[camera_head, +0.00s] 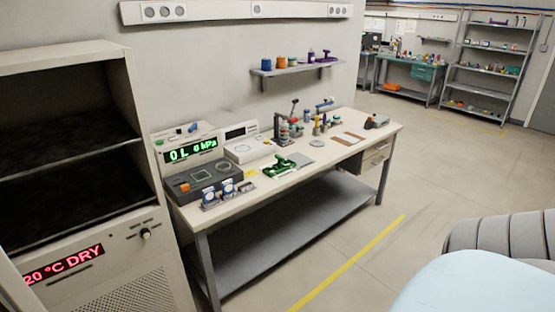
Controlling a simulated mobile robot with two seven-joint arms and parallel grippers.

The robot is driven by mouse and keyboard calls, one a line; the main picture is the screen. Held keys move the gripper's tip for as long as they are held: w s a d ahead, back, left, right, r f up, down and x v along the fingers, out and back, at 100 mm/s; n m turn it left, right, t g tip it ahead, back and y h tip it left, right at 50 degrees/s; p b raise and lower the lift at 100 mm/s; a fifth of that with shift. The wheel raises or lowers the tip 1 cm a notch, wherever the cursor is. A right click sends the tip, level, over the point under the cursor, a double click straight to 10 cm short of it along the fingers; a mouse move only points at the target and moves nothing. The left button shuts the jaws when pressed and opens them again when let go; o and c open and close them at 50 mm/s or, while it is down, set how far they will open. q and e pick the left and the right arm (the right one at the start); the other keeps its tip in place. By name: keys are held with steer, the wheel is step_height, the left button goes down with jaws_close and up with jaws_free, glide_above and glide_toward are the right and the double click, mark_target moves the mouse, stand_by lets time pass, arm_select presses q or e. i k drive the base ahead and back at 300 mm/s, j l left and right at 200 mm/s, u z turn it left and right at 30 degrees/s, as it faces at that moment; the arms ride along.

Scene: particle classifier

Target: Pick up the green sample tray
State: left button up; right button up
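A green object that looks like the green sample tray (283,163) lies on the near middle of the workbench (345,159). It has an irregular, frame-like shape and sits by a light flat pad; finer detail is too small to tell. Neither of my grippers shows in the head view, and nothing is seen touching the green object.
A dark grey device (203,178) and a green-lit display (191,149) stand left of the green object. A tall cabinet (75,150) stands at the left. A wall shelf (296,69) hangs above the bench. Open floor (400,240) lies in front.

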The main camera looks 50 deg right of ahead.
mark_target(279, 168)
steer(key=l+z, duration=0.9)
steer(key=i+l+z, duration=0.15)
steer(key=l+z, duration=0.3)
steer(key=i+u, duration=0.2)
steer(key=u, duration=0.2)
steer(key=i+l+u, duration=0.15)
steer(key=u, duration=0.2)
steer(key=i+l+u, duration=0.15)
steer(key=u, duration=0.25)
steer(key=i+l+u, duration=0.1)
steer(key=l, duration=0.25)
steer(key=i+l+u, duration=0.1)
steer(key=l, duration=0.25)
steer(key=i+l+u, duration=0.1)
steer(key=l, duration=0.3)
steer(key=i, duration=0.1)
